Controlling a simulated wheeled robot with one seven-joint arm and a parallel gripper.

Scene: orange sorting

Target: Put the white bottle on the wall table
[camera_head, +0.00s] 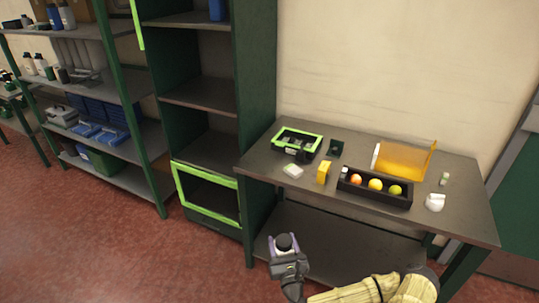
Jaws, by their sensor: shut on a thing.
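My gripper (285,243) is at the bottom centre, in front of the wall table and lower in the picture than its top. It is shut on a bottle with a round black cap (284,241). I see the bottle from above; its body is mostly hidden by the fingers, so I cannot tell its colour. The wall table (400,157) is a dark grey table against the pale wall, on the right. The held bottle is apart from the table top.
On the table are a green-rimmed black box (315,148), a yellow block (323,171), a black tray (375,198) with round fruits, an orange translucent holder (407,160) and a white object (435,202). Shelves (105,80) stand left.

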